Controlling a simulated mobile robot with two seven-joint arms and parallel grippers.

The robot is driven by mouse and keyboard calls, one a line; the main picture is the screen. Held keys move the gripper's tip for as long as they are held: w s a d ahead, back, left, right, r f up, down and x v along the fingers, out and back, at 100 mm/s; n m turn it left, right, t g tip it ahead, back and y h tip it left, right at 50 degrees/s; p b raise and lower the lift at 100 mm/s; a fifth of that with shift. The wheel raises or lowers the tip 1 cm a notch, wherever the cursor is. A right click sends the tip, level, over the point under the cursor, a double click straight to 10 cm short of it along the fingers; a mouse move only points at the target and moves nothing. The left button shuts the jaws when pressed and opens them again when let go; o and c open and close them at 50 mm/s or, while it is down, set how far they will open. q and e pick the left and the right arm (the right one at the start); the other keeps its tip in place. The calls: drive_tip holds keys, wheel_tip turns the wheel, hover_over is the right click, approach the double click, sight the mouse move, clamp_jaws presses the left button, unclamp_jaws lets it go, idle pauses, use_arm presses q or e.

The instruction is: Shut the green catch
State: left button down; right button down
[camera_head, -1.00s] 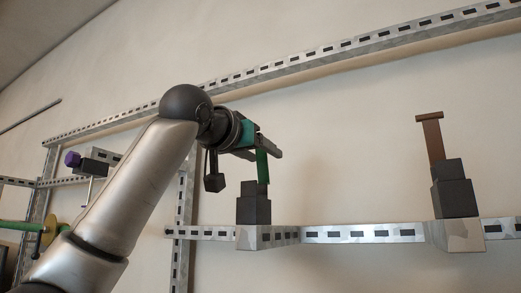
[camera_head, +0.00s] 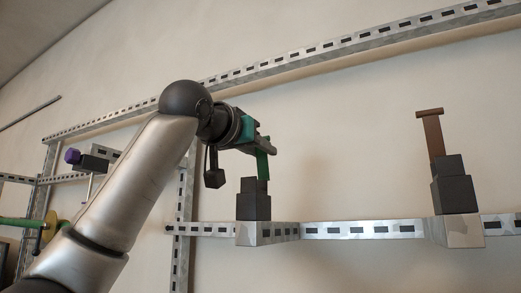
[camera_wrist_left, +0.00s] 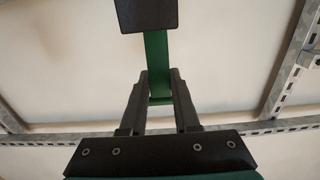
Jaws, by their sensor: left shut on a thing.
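The green catch (camera_head: 263,166) is an upright green lever rising from a dark stepped block (camera_head: 253,203) on the rail. My left gripper (camera_head: 268,149) is at the lever's upper end and shut on it. In the left wrist view the fingers (camera_wrist_left: 160,88) press on either side of the green strip (camera_wrist_left: 156,55), and the dark block (camera_wrist_left: 147,15) is at the top edge. The fingers partly hide the lever's top. My right gripper is not in view.
A similar brown lever (camera_head: 433,136) stands on a dark block (camera_head: 454,191) to the right. A slotted metal rail (camera_head: 357,230) runs below both. A purple-ended part (camera_head: 72,156) and a green bar with a yellow disc (camera_head: 50,226) are at the left. Space between the levers is clear.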

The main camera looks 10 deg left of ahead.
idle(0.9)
use_arm(q)
drive_tip(key=t+b, duration=0.1)
drive_tip(key=b, duration=0.1)
drive_tip(key=s+t+h+b, duration=0.1)
drive_tip(key=t+b, duration=0.1)
drive_tip(key=b, duration=0.1)
drive_tip(key=s+f+t+b, duration=0.1)
drive_tip(key=b, duration=0.2)
drive_tip(key=shift+s+a, duration=0.15)
drive_tip(key=shift+a, duration=0.2)
drive_tip(key=shift+s+a+f+t+h+b, duration=0.1)
drive_tip(key=shift+s+t+h+b, duration=0.2)
drive_tip(key=shift+t+b, duration=0.35)
drive_tip(key=shift+s+a+t+h+b, duration=0.1)
drive_tip(key=shift+s+t+h+b, duration=0.2)
drive_tip(key=shift+t+b, duration=0.3)
drive_tip(key=c, duration=0.6)
unclamp_jaws()
drive_tip(key=shift+c, duration=0.2)
drive_tip(key=b+v, duration=0.6)
drive_tip(key=v, duration=0.9)
drive_tip(key=shift+f+b, duration=0.15)
drive_tip(key=shift+b, duration=0.25)
